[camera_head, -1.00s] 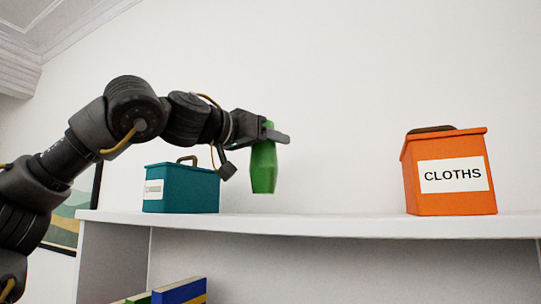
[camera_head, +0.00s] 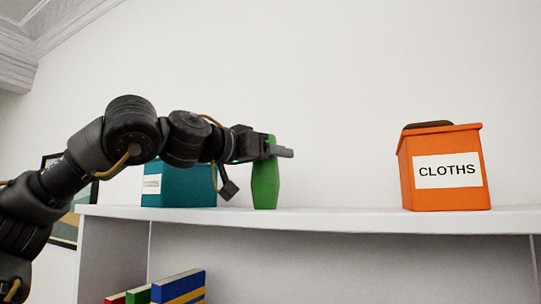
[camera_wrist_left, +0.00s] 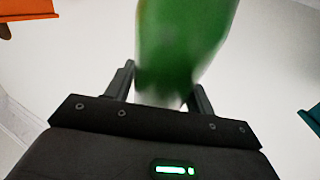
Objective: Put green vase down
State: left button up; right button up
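The green vase (camera_head: 265,186) is upright at the white shelf top (camera_head: 330,221), between a teal box and an orange box. Its base appears level with the shelf surface; I cannot tell for sure whether it touches. My left gripper (camera_head: 280,150) is shut on the upper part of the vase, reaching in from the left. In the left wrist view the vase (camera_wrist_left: 185,45) is blurred and sits between the two fingers (camera_wrist_left: 160,90). My right gripper is not in view.
The teal box (camera_head: 190,187) stands left of the vase, partly behind my left arm. The orange box (camera_head: 446,170) labelled CLOTHS stands to the right, with bare shelf between it and the vase. Several books (camera_head: 178,290) are on a lower level. A picture frame (camera_head: 62,228) hangs at left.

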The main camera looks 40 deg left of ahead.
pick_arm(q)
jog(key=shift+o, duration=1.2)
jog(key=shift+a, duration=0.25)
jog(key=s+b, duration=0.2)
jog(key=s, duration=0.1)
jog(key=shift+s+f, duration=0.15)
jog(key=shift+s, duration=0.2)
jog(key=s+b, duration=0.3)
jog(key=s, duration=0.5)
jog(key=shift+s+a+r+b, duration=0.2)
jog(key=shift+a+r+b, duration=0.05)
jog(key=shift+a+b, duration=0.1)
jog(key=shift+w, duration=0.1)
